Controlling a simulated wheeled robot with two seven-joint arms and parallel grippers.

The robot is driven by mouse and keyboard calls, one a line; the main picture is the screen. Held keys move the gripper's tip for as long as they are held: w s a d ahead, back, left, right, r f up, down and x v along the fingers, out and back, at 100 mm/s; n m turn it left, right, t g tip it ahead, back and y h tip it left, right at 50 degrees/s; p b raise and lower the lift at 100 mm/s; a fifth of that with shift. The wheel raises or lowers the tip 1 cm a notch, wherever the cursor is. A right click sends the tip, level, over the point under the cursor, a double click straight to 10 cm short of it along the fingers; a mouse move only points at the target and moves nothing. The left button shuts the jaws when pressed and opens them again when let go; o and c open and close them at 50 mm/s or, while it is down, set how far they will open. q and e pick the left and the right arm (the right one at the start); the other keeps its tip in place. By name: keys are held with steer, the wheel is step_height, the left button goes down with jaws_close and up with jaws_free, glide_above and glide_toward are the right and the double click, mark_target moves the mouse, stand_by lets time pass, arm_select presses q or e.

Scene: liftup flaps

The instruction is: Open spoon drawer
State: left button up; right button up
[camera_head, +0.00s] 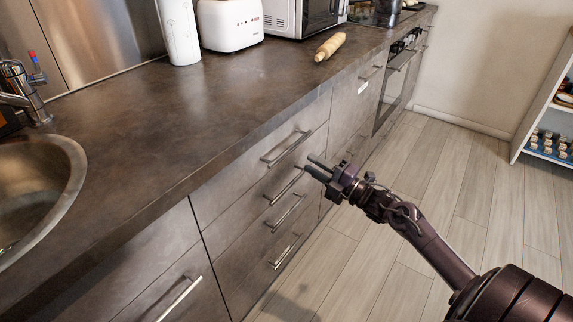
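A stack of brown-grey drawers stands under the countertop, all looking closed. The top drawer (250,155) has a long metal bar handle (287,147). Below it are a second handle (283,188), a third handle (285,213) and a lowest handle (285,252). No label shows which one is the spoon drawer. My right gripper (308,162) is in front of the stack, with its two fingers a little apart. Its fingertips are close to the right end of the second handle; I cannot tell if they touch it. My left gripper is out of view.
The dark countertop (190,110) runs above the drawers, with a sink (70,170) at left. A toaster (232,25), a microwave (300,12) and a rolling pin (330,46) stand or lie at the back. The wooden floor (450,190) is clear at right.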

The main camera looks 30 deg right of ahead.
mark_target(291, 147)
steer(key=shift+n, duration=0.4)
steer(key=x, duration=0.2)
steer(key=r+x, duration=0.1)
steer(key=x, duration=0.5)
steer(key=shift+s+a+r, duration=0.3)
steer(key=shift+s, duration=0.05)
jaws_close()
